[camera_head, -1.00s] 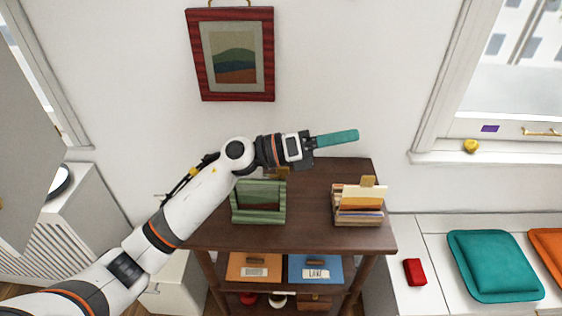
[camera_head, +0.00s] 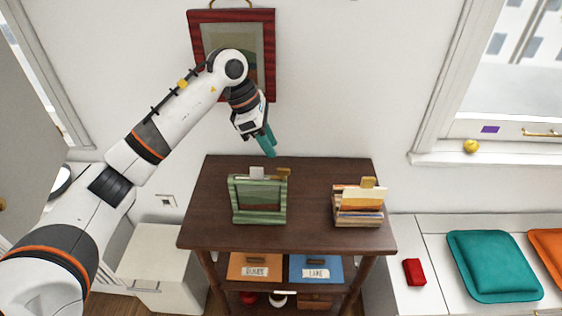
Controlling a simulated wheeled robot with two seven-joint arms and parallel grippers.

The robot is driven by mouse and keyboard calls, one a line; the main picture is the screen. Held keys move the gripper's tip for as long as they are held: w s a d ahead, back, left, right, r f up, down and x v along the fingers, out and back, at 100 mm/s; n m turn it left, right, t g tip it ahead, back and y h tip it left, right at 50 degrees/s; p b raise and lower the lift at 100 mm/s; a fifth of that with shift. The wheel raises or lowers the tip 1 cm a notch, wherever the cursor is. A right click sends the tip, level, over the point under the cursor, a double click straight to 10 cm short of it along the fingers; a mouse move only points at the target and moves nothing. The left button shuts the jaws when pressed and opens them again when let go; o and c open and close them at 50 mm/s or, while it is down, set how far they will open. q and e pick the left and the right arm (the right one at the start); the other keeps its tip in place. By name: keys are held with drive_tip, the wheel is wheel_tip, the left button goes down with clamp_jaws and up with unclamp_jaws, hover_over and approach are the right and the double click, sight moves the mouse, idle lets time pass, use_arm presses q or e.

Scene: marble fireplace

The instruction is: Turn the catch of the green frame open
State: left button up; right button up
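The green frame (camera_head: 259,217) stands upright on the dark wooden shelf top, left of its middle. A small pale piece (camera_head: 257,172) and a brass-coloured piece (camera_head: 284,173) show at its top edge; I cannot tell for sure which is the catch. My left gripper (camera_head: 269,149) has teal fingers that point down, above and behind the frame's top edge, apart from it. The fingers overlap in this view, so their opening is unclear. Nothing shows held in them. My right gripper is out of view.
A card box (camera_head: 358,212) stands at the right of the shelf top (camera_head: 310,190), with bare wood between. A red picture frame (camera_head: 201,52) hangs on the wall behind my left arm. Orange and blue boxes (camera_head: 316,265) sit on the shelf below.

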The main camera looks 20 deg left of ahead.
sight(283, 169)
use_arm(q)
drive_tip(key=p+x, duration=0.1)
drive_tip(key=x, duration=0.6)
drive_tip(key=shift+d+f, duration=0.1)
drive_tip(key=shift+f, duration=0.05)
clamp_jaws()
